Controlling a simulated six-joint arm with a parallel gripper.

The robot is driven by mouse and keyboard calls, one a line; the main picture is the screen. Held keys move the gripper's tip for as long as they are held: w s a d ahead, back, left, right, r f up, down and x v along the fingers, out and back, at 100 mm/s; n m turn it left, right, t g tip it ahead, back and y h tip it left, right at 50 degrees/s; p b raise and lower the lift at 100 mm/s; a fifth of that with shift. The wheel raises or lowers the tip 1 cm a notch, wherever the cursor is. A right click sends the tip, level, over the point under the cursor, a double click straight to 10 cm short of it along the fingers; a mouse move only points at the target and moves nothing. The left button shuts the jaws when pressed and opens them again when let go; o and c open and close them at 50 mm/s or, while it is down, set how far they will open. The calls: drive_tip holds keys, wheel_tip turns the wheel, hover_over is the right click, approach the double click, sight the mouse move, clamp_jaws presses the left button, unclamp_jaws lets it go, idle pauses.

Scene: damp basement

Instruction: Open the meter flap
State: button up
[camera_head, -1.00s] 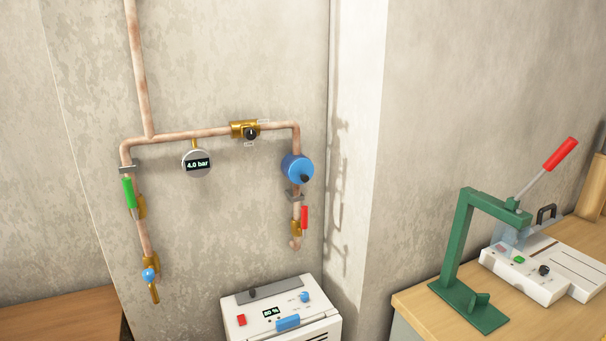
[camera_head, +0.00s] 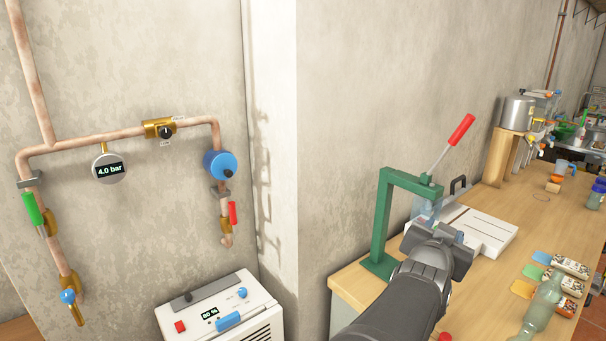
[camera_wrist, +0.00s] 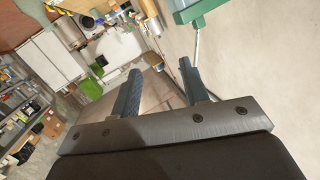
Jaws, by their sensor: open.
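The meter (camera_head: 220,165) is a round blue body with a dark knob on its front, on the right-hand vertical pipe on the wall. Its blue front looks closed; the flap's edge is too small to make out. My gripper (camera_head: 438,232) is well to the right of the meter and apart from it, in front of the green press over the wooden bench. In the wrist view my gripper (camera_wrist: 158,82) has its two fingers spread, with nothing between them. The meter does not show in the wrist view.
A green lever press (camera_head: 384,220) with a red handle stands close beside my gripper. A white appliance (camera_head: 222,310) sits below the meter. Copper pipes carry a gauge (camera_head: 108,169) and valves. The wooden bench (camera_head: 490,255) holds several items. Space before the meter looks clear.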

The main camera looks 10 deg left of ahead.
drive_tip(key=w+a+r+n+t+y, duration=0.3)
drive_tip(key=w+a+n+y, duration=0.15)
drive_tip(key=a, duration=0.25)
drive_tip(key=n+g+y, duration=0.5)
drive_tip(key=n+y, duration=1)
drive_tip(key=y, duration=0.1)
approach(230, 174)
drive_tip(key=shift+h, duration=0.25)
drive_tip(key=x, duration=0.8)
drive_tip(key=shift+a+r, duration=0.15)
drive_tip(key=shift+a, duration=0.05)
clamp_jaws()
